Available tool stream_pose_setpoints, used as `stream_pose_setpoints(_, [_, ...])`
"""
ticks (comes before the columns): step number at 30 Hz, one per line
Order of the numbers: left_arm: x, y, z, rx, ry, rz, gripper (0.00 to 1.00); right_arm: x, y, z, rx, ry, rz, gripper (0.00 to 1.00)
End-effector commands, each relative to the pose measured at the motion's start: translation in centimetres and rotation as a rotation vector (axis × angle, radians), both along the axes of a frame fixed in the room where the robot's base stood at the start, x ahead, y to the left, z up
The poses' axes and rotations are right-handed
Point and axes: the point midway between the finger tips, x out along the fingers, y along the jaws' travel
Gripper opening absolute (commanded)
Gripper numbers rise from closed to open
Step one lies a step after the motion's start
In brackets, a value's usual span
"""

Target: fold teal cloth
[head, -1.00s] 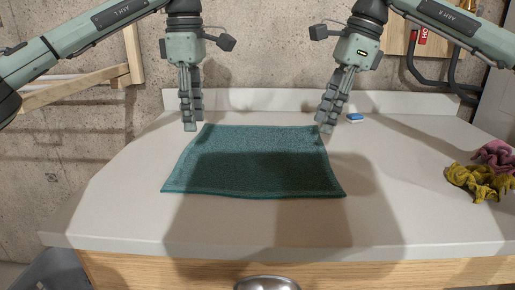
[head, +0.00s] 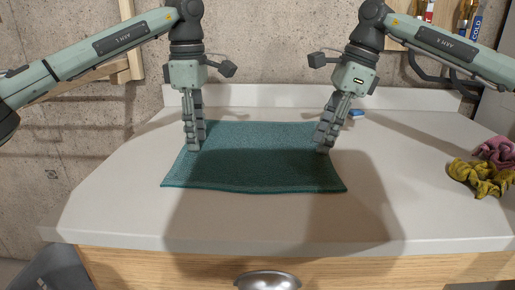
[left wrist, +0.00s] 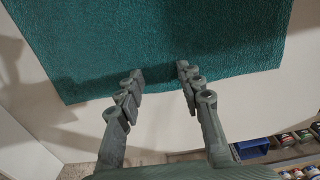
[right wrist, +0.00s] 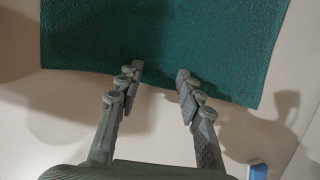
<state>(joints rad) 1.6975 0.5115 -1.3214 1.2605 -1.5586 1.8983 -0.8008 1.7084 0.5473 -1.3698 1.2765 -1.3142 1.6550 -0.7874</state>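The teal cloth (head: 255,165) lies flat and spread out on the white countertop. My left gripper (head: 195,146) is over the cloth's left side, towards the far edge. In the left wrist view its fingers (left wrist: 160,83) are apart with nothing between them but the cloth's edge area below. My right gripper (head: 324,148) is over the cloth's right side, towards the far edge. In the right wrist view its fingers (right wrist: 160,78) are also apart near the cloth's edge (right wrist: 215,60). I cannot tell whether the fingertips touch the cloth.
A yellow crumpled cloth (head: 480,178) and a pink one (head: 497,152) lie at the right of the countertop (head: 110,200). A small blue and white block (head: 357,113) lies behind my right gripper. A low backsplash and concrete wall stand behind. The front of the counter is clear.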

Motion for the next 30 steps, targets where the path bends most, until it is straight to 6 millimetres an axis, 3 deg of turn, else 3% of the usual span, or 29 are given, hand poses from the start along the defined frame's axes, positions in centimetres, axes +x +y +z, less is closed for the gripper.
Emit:
stream_pose_setpoints(16, [-0.02, 0.02, -0.35, 0.002, 0.004, 0.000, 0.00, -0.04, -0.01, -0.39, -0.004, 0.004, 0.000, 0.00])
stream_pose_setpoints(30, [-0.03, 0.05, -0.42, 0.002, 0.004, 0.001, 0.00, -0.06, -0.02, -0.48, -0.004, 0.005, 0.000, 0.00])
